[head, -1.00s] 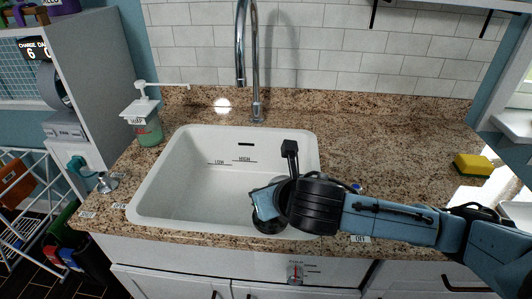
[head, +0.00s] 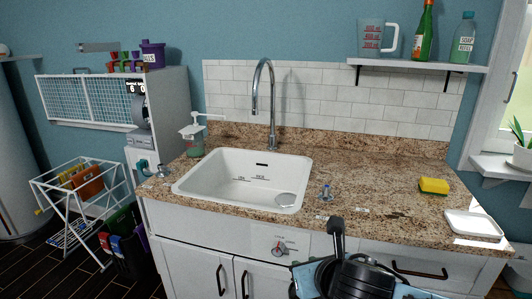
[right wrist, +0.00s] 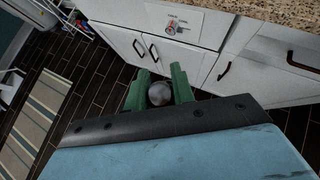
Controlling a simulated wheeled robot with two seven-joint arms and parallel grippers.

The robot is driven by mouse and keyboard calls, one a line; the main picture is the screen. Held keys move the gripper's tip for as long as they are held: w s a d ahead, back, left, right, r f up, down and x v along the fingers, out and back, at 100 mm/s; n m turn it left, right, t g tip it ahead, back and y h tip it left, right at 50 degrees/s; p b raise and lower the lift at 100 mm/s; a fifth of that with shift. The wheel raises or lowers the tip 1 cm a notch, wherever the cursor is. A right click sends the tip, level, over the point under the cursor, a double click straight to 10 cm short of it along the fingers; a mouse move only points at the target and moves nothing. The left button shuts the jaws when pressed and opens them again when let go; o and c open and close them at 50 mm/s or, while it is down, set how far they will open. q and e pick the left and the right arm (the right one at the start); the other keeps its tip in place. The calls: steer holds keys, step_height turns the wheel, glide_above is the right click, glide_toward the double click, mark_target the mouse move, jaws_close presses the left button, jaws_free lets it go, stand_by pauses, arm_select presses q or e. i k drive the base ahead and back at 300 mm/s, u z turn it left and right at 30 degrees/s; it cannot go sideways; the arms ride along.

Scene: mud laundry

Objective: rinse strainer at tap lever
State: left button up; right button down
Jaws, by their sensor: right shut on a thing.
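My right gripper (right wrist: 159,92) shows in the right wrist view with its green fingers shut on a small round silver thing (right wrist: 159,96), which looks like the strainer. Fingers hide its sides. It hangs over the dark floor in front of the white cabinet. In the head view my right wrist is at the bottom edge, and its fingers are hidden. The chrome tap (head: 271,125) arches behind the white sink (head: 192,186). A pale round disc (head: 285,200) lies at the sink's right bottom. My left gripper is not in view.
A soap dispenser (head: 194,143) stands left of the tap. A yellow sponge (head: 433,186) and a white tray (head: 472,225) are on the right counter. A drying rack (head: 72,200) stands at left.

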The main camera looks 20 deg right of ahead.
mark_target(327, 188)
steer(key=u, duration=0.7)
steer(key=i, duration=0.85)
steer(key=u, duration=0.45)
